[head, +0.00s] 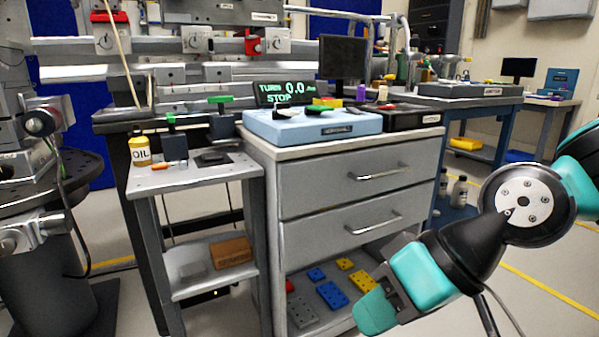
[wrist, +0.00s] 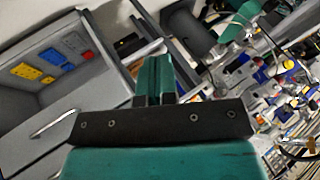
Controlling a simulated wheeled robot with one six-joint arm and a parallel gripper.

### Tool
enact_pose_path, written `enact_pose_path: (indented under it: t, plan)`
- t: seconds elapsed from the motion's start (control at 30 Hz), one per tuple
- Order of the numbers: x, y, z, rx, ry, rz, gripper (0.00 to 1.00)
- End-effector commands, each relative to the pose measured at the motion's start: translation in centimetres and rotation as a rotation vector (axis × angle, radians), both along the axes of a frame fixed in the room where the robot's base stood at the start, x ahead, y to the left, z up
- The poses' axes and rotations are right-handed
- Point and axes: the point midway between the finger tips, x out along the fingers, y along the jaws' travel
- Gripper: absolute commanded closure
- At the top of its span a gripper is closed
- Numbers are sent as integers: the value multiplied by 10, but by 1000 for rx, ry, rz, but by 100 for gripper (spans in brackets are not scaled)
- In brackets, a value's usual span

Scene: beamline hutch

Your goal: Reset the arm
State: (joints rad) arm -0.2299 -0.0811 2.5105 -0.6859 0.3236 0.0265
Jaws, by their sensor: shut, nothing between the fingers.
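My gripper (head: 376,312) hangs at the lower right of the head view, at the end of my teal and black arm. It is in front of the cabinet's open lower shelf and apart from it. In the wrist view its teal fingers (wrist: 154,78) are together, with nothing seen between them. The arm is bent, with a round grey joint at the right of the head view.
A grey drawer cabinet (head: 348,146) carries a light blue box (head: 290,129). Its lower shelf holds several blue, yellow and grey plates. A small side table (head: 150,186) holds an oil bottle (head: 140,150). Clear floor lies at the right, with yellow lines.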

Motion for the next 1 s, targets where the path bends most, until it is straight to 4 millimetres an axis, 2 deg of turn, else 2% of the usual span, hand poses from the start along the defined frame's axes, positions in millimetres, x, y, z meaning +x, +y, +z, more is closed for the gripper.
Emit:
enact_pose_path:
  t: [0.03, 0.23, 0.3, 0.57, 1.0]
  plan:
    - [-13, -13, 10, -72, 0, 25, 100]
    - [-60, -68, 23, -341, 63, 67, 100]
    - [-58, -67, 47, -338, 71, 68, 100]
    - [-57, -67, 117, -335, 71, 68, 100]
    - [-57, -66, 287, -335, 71, 69, 100]
